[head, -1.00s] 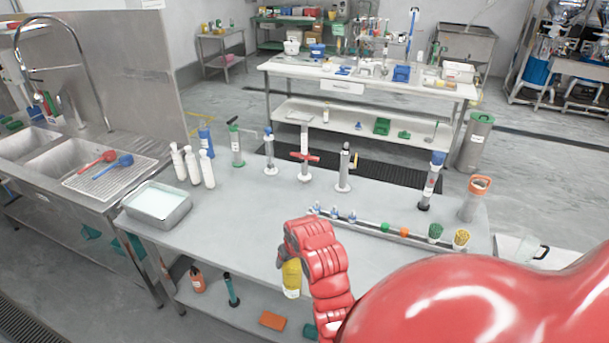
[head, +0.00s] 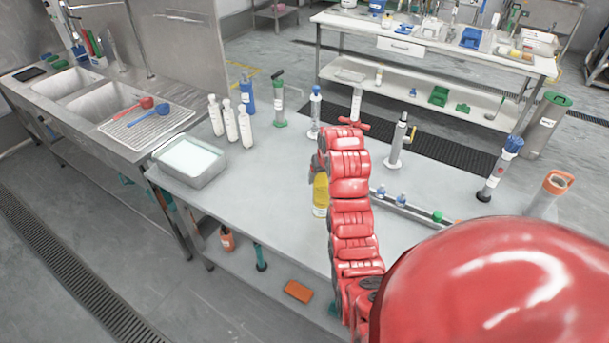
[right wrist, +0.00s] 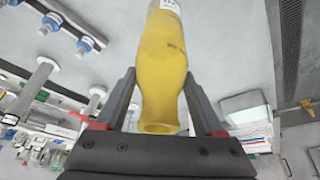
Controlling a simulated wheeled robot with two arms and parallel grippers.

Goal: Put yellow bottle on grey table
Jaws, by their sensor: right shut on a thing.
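My right gripper (head: 318,164) is shut on the yellow bottle (head: 321,195), which hangs below it, roughly upright. In the right wrist view the bottle (right wrist: 162,75) lies between the two dark fingers of the gripper (right wrist: 158,90), with a white label at the frame's top edge. In the head view the bottle shows against the top of the grey table (head: 270,185); I cannot tell whether it touches the top. My red right arm hides part of the tabletop. My left gripper is not in view.
A tray (head: 190,161) stands at the table's left end, with several white bottles (head: 230,120) behind it. Stands and tall tools line the back edge. A rack (head: 415,213) lies right of my arm. An orange block (head: 298,291) lies on the lower shelf. Clear tabletop lies left of the bottle.

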